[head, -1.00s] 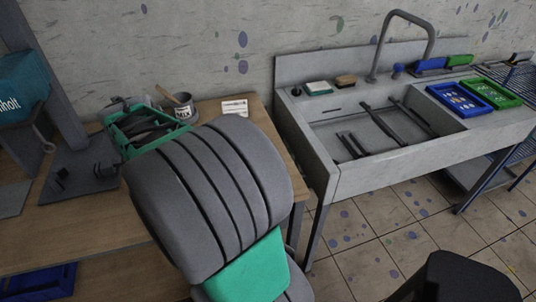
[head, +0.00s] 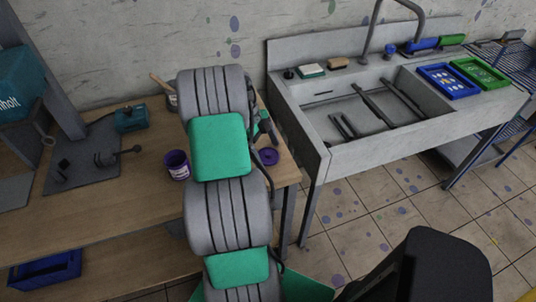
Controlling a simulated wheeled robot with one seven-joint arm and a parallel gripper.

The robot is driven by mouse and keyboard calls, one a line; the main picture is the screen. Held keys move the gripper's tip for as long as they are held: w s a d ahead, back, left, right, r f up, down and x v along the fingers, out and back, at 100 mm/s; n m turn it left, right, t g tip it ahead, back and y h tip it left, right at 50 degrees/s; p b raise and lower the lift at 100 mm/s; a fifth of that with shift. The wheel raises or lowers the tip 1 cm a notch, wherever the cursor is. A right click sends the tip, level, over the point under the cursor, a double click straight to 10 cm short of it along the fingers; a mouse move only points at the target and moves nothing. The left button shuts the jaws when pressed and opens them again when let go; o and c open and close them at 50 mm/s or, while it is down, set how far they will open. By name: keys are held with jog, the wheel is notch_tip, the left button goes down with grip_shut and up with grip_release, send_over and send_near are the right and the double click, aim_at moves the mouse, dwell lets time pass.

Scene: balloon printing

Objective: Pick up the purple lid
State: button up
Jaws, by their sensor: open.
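The purple lid (head: 268,156) lies flat on the wooden table, near its right edge, just right of my grey and green arm. My gripper (head: 266,129) shows only in part beyond the arm, as dark and green pieces just above the lid in the picture. It is open, and I see nothing held in it. I cannot tell how high it is over the table. A purple jar (head: 177,165) with a pale label stands on the table left of my arm.
A teal device (head: 130,118) and a dark stand (head: 85,160) are at the table's left. A can (head: 171,100) with a stick is partly hidden by my arm. The grey sink (head: 400,110) stands right of the table. A blue crate (head: 45,270) is below.

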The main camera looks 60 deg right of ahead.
jog(key=c, duration=1.3)
jog(key=shift+r, duration=0.1)
